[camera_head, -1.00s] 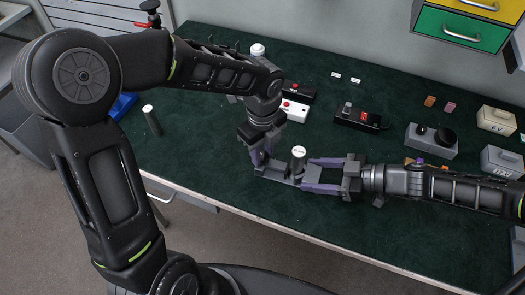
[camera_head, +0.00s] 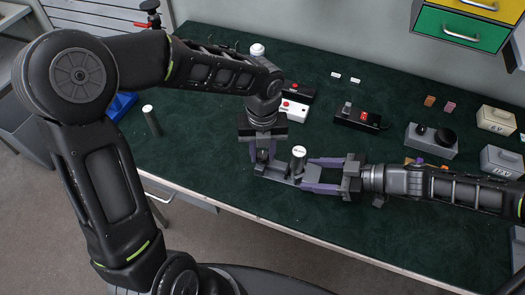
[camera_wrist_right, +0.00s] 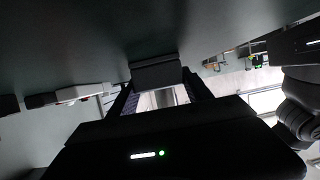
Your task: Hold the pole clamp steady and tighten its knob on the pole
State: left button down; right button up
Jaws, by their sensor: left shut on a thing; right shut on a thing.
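A dark upright pole (camera_head: 298,160) with a white top stands at the front middle of the green mat. The grey pole clamp (camera_head: 283,178) lies low around or against its foot; I cannot tell which. My right gripper (camera_head: 312,175) comes from the right, its purple fingers shut on the clamp. In the right wrist view, a grey block, likely part of the clamp (camera_wrist_right: 157,74), sits between the finger ends (camera_wrist_right: 158,88). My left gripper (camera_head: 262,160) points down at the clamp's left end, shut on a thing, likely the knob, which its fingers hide.
Behind the grippers lie a white box with a red button (camera_head: 294,109) and a black switch box (camera_head: 357,117). A grey housing with a black knob (camera_head: 431,140) stands at right. Another dark cylinder (camera_head: 151,120) stands at left. The front mat edge is close.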

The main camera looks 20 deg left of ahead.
aim_at(262, 155)
pick_arm(q)
jog(key=shift+m, duration=0.3)
dwell(1.1)
jog(key=c, duration=1.1)
grip_release()
jog(key=shift+o, duration=0.2)
notch_tip(262, 155, up, 12)
